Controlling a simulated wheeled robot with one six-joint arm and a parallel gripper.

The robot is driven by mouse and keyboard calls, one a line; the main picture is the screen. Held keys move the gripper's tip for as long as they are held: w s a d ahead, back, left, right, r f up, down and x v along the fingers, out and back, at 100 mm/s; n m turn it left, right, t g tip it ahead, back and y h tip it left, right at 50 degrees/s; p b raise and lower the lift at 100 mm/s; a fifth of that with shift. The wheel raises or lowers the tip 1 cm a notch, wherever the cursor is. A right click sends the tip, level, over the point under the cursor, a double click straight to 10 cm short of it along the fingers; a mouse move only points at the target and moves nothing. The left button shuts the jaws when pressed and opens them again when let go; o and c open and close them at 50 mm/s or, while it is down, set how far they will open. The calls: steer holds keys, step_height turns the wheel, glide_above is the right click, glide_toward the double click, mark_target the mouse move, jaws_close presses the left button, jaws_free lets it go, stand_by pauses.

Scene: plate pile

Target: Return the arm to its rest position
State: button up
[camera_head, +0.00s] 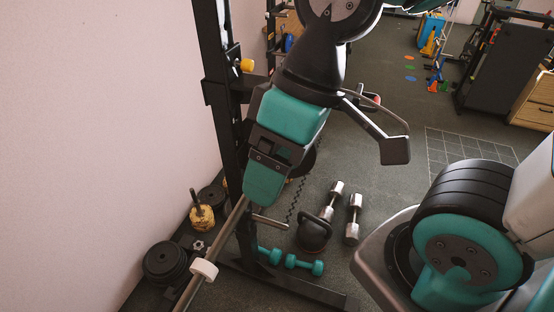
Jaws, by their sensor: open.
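My gripper (330,130) hangs from the top middle, tilted down and to the left. Its right black finger stands wide out to the right, above the floor; the other finger is hidden or cannot be told apart from the dark parts on the left. I see nothing held. Teal blocks with black parts show below the gripper, in front of a black rack post (222,120). I cannot tell whether they touch it.
A pale wall (100,110) fills the left. Black plates (166,262), a yellow plate on a peg (202,217), teal dumbbells (304,264), chrome dumbbells (353,219) and a kettlebell (313,234) lie low around the rack.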

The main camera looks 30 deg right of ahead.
step_height(320, 180, down, 7)
steer(key=b, duration=0.6)
steer(key=shift+r+b, duration=0.2)
steer(key=shift+b, duration=0.1)
